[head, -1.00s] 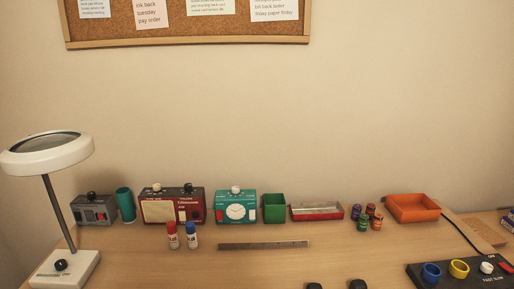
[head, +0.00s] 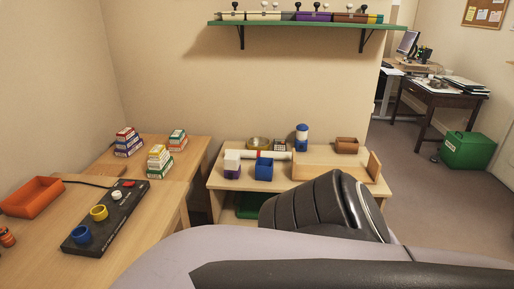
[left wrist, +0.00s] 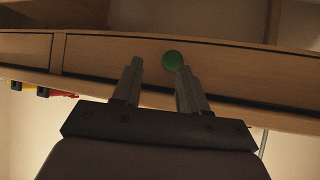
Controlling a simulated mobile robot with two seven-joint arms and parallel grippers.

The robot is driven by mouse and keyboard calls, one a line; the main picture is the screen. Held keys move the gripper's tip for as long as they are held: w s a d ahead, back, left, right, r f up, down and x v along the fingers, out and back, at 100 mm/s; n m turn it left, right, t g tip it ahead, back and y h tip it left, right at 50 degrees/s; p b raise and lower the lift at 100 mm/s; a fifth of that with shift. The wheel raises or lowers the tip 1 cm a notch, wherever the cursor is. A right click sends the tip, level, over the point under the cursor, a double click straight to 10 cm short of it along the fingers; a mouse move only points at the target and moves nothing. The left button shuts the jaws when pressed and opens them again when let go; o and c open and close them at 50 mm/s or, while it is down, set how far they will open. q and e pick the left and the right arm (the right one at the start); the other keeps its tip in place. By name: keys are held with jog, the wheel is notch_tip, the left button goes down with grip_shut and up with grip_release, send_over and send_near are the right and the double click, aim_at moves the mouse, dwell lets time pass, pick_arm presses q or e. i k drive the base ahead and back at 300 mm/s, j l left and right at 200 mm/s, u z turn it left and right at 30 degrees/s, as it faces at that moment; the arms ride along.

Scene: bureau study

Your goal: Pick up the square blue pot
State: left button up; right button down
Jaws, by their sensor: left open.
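The square blue pot (head: 264,171) stands near the front edge of the low wooden table (head: 217,184) in the middle of the head view. It is upright, with an open top. My left gripper (left wrist: 154,66) shows only in the left wrist view. Its two fingers are apart with nothing between them, and a wooden drawer front with a green knob (left wrist: 172,61) lies beyond. The pot does not show in that view. My right gripper is in neither view.
A white and purple block (head: 232,164) stands left of the pot. A white roll, a metal bowl (head: 258,143) and a blue and white jar (head: 302,138) are behind it. A dark padded shape (head: 325,208) covers the table's front right. A desk with an orange tray (head: 33,197) is at left.

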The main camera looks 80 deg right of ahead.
aim_at(264, 169)
jog(key=z, duration=2.6)
jog(key=i+l, duration=0.15)
jog(key=i, duration=0.45)
jog(key=i+l+z, duration=0.1)
jog(key=i, duration=0.5)
jog(key=i+l, duration=0.2)
jog(key=i, duration=0.4)
